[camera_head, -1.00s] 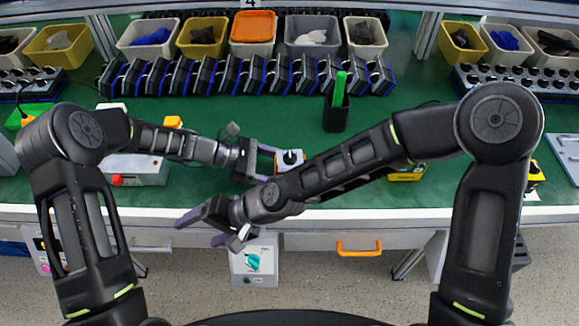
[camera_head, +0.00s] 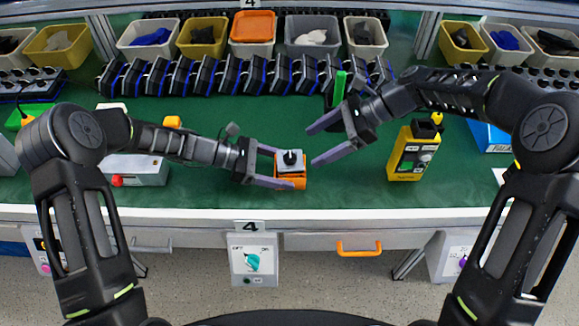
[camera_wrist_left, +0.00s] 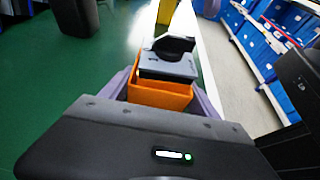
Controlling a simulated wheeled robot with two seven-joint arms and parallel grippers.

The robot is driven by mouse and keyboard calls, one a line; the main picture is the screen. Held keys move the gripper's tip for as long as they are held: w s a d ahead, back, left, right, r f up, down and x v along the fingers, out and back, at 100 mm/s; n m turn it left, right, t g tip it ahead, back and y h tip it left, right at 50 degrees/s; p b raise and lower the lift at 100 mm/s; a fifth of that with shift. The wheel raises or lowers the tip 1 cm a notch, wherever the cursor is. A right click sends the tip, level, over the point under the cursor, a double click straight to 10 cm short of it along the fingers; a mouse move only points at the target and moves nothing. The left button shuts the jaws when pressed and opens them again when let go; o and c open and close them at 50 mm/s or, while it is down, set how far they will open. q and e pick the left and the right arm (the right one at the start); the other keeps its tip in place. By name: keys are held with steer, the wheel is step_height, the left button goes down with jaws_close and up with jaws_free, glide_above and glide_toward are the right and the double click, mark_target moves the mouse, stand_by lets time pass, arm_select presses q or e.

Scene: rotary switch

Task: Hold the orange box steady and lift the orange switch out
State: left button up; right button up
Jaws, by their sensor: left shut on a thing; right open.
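The orange box (camera_head: 291,184) stands near the front edge of the green table, and it also shows in the left wrist view (camera_wrist_left: 158,95). A switch (camera_head: 290,159) with a grey plate and black knob sits at the top of the box; it looks grey, not orange. In the left wrist view the grey plate (camera_wrist_left: 168,66) covers the far part of the box. I cannot tell how deep it sits. My left gripper (camera_head: 286,169) is shut on the box, a finger on either side. My right gripper (camera_head: 310,147) is open and empty, just right of the switch.
A dark holder with a green-handled item (camera_head: 340,86) stands behind my right gripper. A yellow device (camera_head: 411,156) stands to the right. A grey box with a red button (camera_head: 138,169) is at the left. Bare table lies between the box and the yellow device.

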mark_target(297, 157)
steer(key=shift+f, duration=0.1)
stand_by(0.3)
steer(key=shift+x, duration=3.85)
steer(key=shift+c, duration=0.6)
steer(key=c, duration=1.2)
steer(key=shift+c, duration=0.2)
